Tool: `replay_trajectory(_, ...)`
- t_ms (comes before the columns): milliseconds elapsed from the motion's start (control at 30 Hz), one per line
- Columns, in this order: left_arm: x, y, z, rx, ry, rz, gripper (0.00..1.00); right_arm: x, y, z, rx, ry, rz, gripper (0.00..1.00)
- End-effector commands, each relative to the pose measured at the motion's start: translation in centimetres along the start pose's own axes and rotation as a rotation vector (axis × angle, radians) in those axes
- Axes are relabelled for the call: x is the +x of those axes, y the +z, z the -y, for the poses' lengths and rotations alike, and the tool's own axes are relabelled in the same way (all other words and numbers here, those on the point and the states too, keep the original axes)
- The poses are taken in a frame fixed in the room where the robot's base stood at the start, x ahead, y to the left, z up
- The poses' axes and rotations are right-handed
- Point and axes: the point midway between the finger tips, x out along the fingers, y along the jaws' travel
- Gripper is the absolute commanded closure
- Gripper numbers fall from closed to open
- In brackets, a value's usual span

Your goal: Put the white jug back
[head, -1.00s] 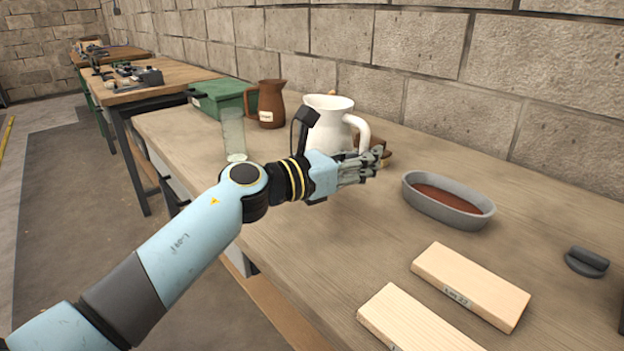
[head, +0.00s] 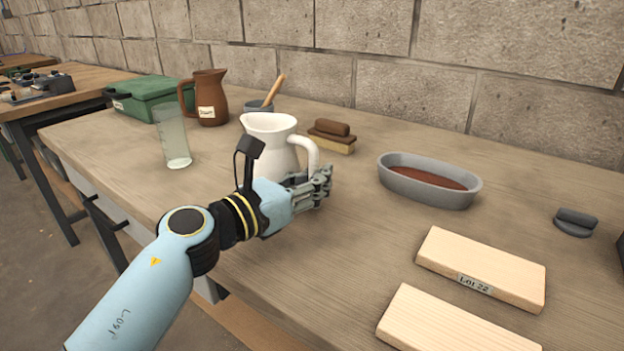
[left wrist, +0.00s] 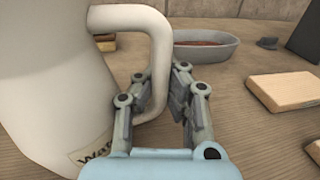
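The white jug (head: 268,133) stands on the workbench, its handle on the right side. In the left wrist view the jug (left wrist: 50,80) fills the left, with part of a label reading "Wat" low on its body. My left gripper (head: 318,183) is at the handle, in front of the jug in the head view. The jug's base is hidden behind my gripper and arm. My right gripper is out of view.
A brown labelled jug (head: 210,98), a glass (head: 173,138), a green box (head: 150,98), a small grey pot (head: 258,106) and a brush (head: 331,136) stand behind. A grey oval dish (head: 428,186) and wooden blocks (head: 483,263) lie right. Bench is clear between handle and dish.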

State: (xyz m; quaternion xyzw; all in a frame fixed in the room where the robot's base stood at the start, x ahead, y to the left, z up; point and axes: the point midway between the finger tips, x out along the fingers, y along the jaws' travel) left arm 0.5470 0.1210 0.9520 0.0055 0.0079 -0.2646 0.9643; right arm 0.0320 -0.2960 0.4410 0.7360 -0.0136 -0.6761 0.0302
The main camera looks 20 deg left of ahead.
Motion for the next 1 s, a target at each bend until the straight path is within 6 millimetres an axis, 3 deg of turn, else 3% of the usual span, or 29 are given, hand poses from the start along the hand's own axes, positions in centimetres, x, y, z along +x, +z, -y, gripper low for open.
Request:
replay_trajectory(200, 0.0, -0.2, 0.0, 0.0, 0.0, 0.001, 0.99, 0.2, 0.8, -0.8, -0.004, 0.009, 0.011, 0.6)
replay_trajectory(433, 0.0, -0.1, -0.1, 0.001, 0.0, 0.002, 0.71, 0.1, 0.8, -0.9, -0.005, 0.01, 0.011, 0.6)
replay_trajectory(767, -0.1, 0.3, -0.1, 0.001, 0.0, 0.001, 0.71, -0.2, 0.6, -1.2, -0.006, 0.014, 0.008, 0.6)
replay_trajectory(1000, -4.8, -0.1, -0.1, 0.005, 0.001, -0.003, 0.71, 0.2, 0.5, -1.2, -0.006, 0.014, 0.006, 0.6)
